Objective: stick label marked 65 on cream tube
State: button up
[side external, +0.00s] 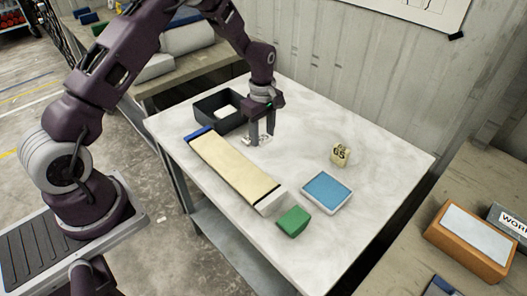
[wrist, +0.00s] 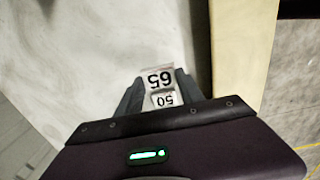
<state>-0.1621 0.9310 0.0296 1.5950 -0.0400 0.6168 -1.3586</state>
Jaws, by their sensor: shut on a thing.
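The cream tube (side external: 235,170) lies lengthwise on the pale table, with a blue end at the far left and a white end at the near right. It also shows at the right of the wrist view (wrist: 240,50). My gripper (side external: 262,139) points down beside the tube's far side, apart from it and close to the tabletop. In the wrist view my gripper (wrist: 163,82) is shut on the white label marked 65 (wrist: 157,78), seen upside down at the fingertips. A white piece marked 50 (wrist: 164,99) shows just nearer the palm; whether it touches the label is unclear.
A black bin (side external: 206,108) with a pale item inside stands behind the tube. A yellowish numbered block (side external: 341,155), a blue-topped white tray (side external: 327,191) and a green block (side external: 293,222) are to the right. The table's far right is clear.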

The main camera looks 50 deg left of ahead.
jog(key=shift+r, duration=0.75)
jog(key=shift+s, duration=0.1)
jog(key=s+r+m, duration=0.4)
jog(key=s+m, duration=0.2)
jog(key=m, duration=0.4)
notch_tip(320, 180, up, 2)
jog(key=m, duration=0.8)
send_over(231, 161)
jog(key=shift+f, duration=2.2)
jog(key=shift+f, duration=1.2)
